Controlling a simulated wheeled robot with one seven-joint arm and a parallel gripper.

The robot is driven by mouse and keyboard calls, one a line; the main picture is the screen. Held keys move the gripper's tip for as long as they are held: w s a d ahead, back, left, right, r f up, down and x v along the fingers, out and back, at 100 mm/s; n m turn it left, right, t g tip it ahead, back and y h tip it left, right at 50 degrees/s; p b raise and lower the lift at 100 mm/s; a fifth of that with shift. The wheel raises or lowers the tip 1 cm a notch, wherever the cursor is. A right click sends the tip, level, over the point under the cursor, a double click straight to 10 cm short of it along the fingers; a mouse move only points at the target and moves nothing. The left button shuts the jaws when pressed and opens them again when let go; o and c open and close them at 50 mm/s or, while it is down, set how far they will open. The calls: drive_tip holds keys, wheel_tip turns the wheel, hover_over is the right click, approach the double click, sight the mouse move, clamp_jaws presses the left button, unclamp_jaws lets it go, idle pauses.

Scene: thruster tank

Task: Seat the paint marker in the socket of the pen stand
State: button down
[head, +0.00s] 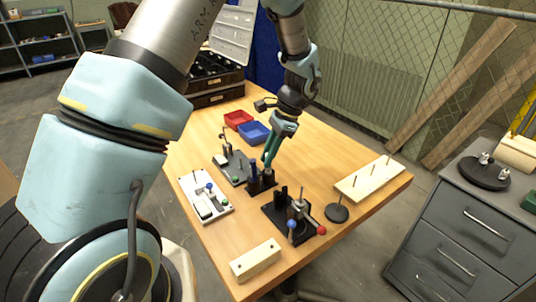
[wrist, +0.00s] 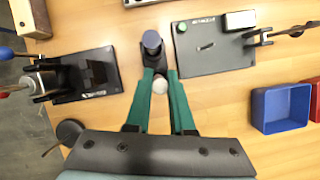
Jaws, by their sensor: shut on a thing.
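My gripper (wrist: 160,82) has two green fingers shut on the paint marker (wrist: 160,86), whose pale round end shows between the fingertips in the wrist view. The black pen stand (wrist: 134,106) lies under the fingers. A dark blue-topped cylinder (wrist: 152,40) stands upright in its far part. In the head view my gripper (head: 268,160) points down over the pen stand (head: 262,187), next to the dark blue cylinder (head: 253,168). The fingers hide most of the marker and the socket, so I cannot tell whether its lower end is in the socket.
A black fixture with a lever (head: 290,215) stands in front of the stand. A grey plate (head: 230,168) lies behind it, with blue (head: 254,132) and red (head: 238,119) bins beyond. A white panel (head: 205,197) is at left, a pegged wooden board (head: 368,178) at right.

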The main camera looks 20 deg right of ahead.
drive_tip(key=c, duration=0.7)
unclamp_jaws()
drive_tip(key=a+p+v, duration=0.1)
drive_tip(key=p+v, duration=0.1)
drive_tip(key=v, duration=1.2)
drive_tip(key=shift+r, duration=0.55)
drive_tip(key=shift+a, duration=0.15)
